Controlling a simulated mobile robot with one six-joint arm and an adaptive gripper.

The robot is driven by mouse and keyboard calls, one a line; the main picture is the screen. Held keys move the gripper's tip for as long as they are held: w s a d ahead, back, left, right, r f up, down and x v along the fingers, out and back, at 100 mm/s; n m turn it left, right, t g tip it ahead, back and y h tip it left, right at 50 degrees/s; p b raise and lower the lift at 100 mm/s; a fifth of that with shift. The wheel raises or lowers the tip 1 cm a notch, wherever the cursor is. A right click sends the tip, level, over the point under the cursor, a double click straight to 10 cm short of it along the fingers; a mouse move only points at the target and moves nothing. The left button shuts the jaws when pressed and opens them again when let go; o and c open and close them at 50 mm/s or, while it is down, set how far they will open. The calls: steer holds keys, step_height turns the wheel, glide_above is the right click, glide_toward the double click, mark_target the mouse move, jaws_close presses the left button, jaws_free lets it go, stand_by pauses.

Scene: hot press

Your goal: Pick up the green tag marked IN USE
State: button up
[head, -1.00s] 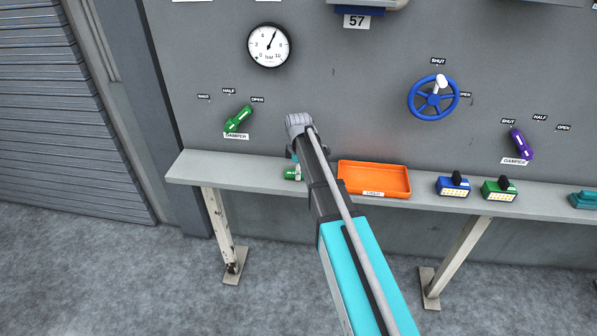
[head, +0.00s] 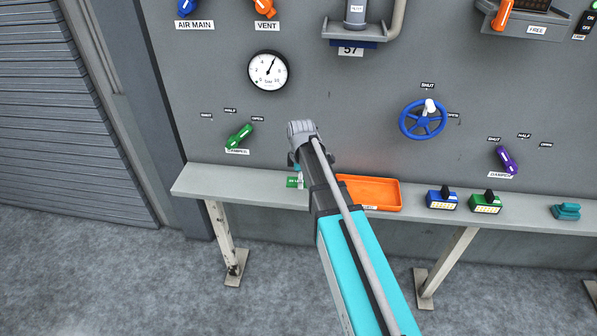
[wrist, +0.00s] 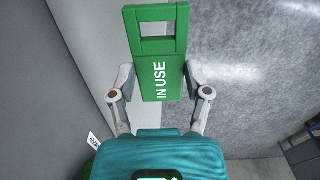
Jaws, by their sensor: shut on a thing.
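The green tag marked IN USE (wrist: 160,88) is upright in the wrist view, with white lettering and a rectangular opening near its top. My gripper (wrist: 158,76) is shut on the tag, one finger at each side edge. In the head view a small part of the green tag (head: 293,183) shows left of my arm, at the shelf. My arm hides the rest of it and the gripper's fingertips there. I cannot tell whether the tag touches the shelf.
The grey shelf (head: 225,181) runs along the panel. An orange tray (head: 370,194) stands just right of my arm. Blue (head: 441,199) and green (head: 485,202) boxes sit further right. A green damper handle (head: 239,136) is on the panel above left.

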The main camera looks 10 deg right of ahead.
steer(key=s+r+p, duration=0.2)
steer(key=s+r, duration=0.1)
steer(key=s, duration=0.4)
steer(key=shift+s+d, duration=0.15)
steer(key=shift+s, duration=0.05)
stand_by(0.4)
